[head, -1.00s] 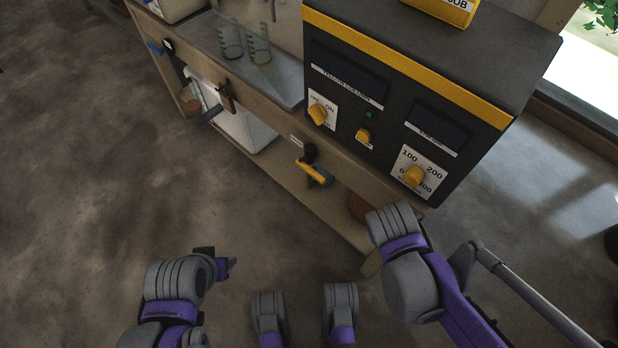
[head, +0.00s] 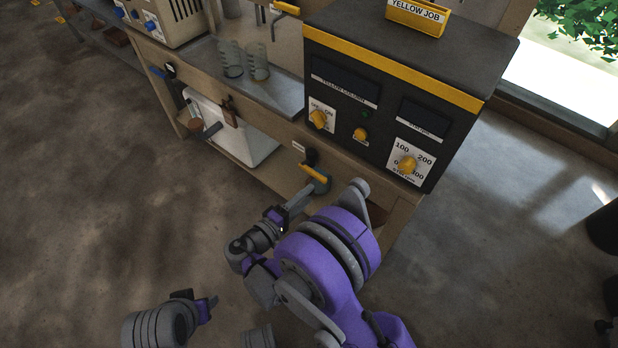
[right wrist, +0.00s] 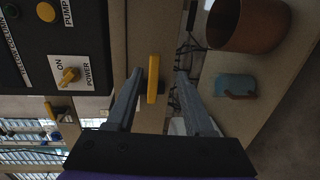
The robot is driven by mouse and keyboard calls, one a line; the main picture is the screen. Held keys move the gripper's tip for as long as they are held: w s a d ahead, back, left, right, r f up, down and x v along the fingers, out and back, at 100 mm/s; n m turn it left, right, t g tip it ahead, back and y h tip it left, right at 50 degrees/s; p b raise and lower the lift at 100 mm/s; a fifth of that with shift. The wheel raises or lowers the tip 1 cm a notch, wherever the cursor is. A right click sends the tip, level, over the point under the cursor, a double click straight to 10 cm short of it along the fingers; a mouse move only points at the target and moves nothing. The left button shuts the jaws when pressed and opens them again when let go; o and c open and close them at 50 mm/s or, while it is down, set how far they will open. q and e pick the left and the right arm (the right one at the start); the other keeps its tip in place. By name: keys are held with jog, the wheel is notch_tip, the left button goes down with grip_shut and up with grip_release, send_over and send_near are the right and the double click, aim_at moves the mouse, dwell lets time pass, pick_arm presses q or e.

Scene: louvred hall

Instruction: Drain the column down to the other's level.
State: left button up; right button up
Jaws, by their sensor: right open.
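A yellow drain lever (head: 314,173) with a dark knob sits on the front of the bench, below the black control box (head: 370,120) labelled "YELLOW COLUMN". My right gripper (head: 300,197) is open and close to the lever. In the right wrist view, the lever (right wrist: 153,78) is between the open fingers of the right gripper (right wrist: 160,75), nearer the left one; no grip shows. Two clear ribbed glass vessels (head: 244,64) stand on the grey tray. The columns' liquid levels cannot be made out. My left gripper (head: 203,304) is low at the left, away from the bench; its opening is unclear.
A blue lever (head: 158,72) is on the bench front at the left. In the right wrist view, a copper-brown pot (right wrist: 248,25) and a blue item (right wrist: 235,86) are right of the fingers.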

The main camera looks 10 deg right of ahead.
aim_at(316, 178)
jog(key=shift+t+h, duration=0.4)
jog(key=shift+t, duration=0.5)
jog(key=shift+w+a+p+x, duration=0.1)
jog(key=shift+w+a+x, duration=0.1)
jog(key=shift+x, duration=0.9)
jog(key=shift+w+a+p+x, duration=0.1)
jog(key=shift+w+p+x, duration=0.1)
jog(key=shift+x, duration=0.9)
jog(key=shift+w+a+p+x, duration=0.1)
jog(key=shift+w+a+x, duration=0.1)
jog(key=shift+x, duration=0.95)
jog(key=shift+f, duration=0.1)
grip_shut()
